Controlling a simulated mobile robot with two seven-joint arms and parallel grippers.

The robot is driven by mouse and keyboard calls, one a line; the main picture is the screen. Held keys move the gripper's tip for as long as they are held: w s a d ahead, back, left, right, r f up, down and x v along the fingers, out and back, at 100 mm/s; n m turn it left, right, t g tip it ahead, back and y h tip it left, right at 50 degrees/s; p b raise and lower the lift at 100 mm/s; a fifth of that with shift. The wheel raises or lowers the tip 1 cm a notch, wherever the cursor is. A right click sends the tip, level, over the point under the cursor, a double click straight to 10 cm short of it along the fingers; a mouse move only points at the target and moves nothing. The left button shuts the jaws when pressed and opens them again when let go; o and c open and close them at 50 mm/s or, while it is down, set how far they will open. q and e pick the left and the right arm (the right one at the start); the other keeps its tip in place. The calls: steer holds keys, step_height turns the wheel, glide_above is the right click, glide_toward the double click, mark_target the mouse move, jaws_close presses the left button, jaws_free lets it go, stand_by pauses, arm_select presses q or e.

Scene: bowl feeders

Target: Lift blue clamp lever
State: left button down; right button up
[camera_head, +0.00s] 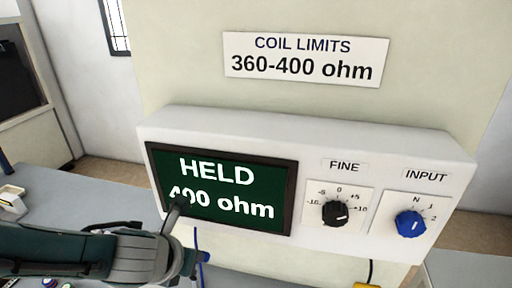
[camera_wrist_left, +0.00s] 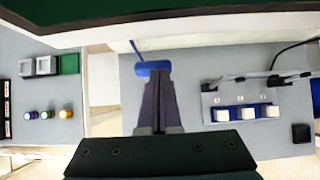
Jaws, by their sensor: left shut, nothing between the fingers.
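A blue piece (camera_wrist_left: 142,70), probably the blue clamp lever, shows in the left wrist view right at my left fingertips, which partly cover it. A thin blue line runs up from it. In the head view a blue piece (camera_head: 204,257) shows just right of my left gripper (camera_head: 187,256), below the display. My left gripper also shows in the left wrist view (camera_wrist_left: 158,76), shut with its fingers together and nothing held. I cannot tell whether the fingertips touch the blue piece. My right gripper is in neither view.
A white meter box with a screen (camera_head: 222,187) reading "HELD 400 ohm", a black FINE knob (camera_head: 336,213) and a blue INPUT knob (camera_head: 410,223) stands close by. A blue panel with white blocks (camera_wrist_left: 240,118) and small trays (camera_wrist_left: 45,65) sit on the grey surfaces at either side.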

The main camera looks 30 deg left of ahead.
arm_select(q)
steer(key=p+v, duration=0.3)
steer(key=v, duration=0.6)
steer(key=shift+s+p, duration=0.2)
steer(key=shift+p, duration=0.2)
steer(key=shift+d, duration=0.1)
